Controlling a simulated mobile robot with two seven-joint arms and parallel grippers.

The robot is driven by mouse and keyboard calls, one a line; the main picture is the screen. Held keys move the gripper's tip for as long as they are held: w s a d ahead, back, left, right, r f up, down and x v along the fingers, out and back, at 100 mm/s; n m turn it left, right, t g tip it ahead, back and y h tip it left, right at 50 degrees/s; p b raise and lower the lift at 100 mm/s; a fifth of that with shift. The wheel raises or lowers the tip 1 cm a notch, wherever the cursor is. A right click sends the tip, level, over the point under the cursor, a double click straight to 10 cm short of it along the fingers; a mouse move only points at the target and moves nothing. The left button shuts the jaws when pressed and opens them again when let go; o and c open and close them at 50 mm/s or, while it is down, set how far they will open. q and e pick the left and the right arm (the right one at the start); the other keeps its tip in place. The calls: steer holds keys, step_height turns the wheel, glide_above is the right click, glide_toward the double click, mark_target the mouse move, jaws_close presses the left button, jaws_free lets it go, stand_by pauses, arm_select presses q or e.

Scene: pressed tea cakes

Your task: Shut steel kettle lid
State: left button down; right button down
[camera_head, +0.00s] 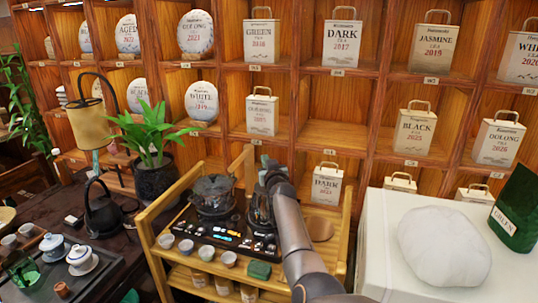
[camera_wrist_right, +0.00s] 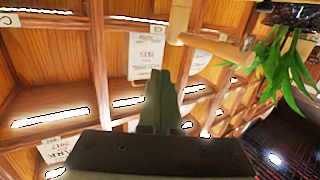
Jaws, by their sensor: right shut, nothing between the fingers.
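A dark, shiny kettle (camera_head: 258,212) stands on the right side of the black tea stove, mostly hidden behind my right arm. I cannot tell from here how its lid stands. My right gripper (camera_head: 267,162) is at the upper part of this kettle in the head view; whether it touches it is hidden. In the right wrist view its fingers (camera_wrist_right: 159,88) are together with nothing between them, and the kettle does not show. A second dark, see-through pot (camera_head: 213,192) stands on the left of the stove. My left gripper is not in view.
The black stove (camera_head: 222,236) with lit controls sits in a wooden cart (camera_head: 148,220) with raised rails. Several cups stand along its front. A potted plant (camera_head: 153,150) and black kettle (camera_head: 103,215) are left. A white table (camera_head: 400,262) is right. Shelves of tea fill the back.

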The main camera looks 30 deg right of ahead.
steer(key=s+a+r+p, duration=0.1)
steer(key=s+a+r, duration=0.1)
steer(key=s+r, duration=0.3)
steer(key=shift+r, duration=0.3)
steer(key=shift+s+f, duration=0.1)
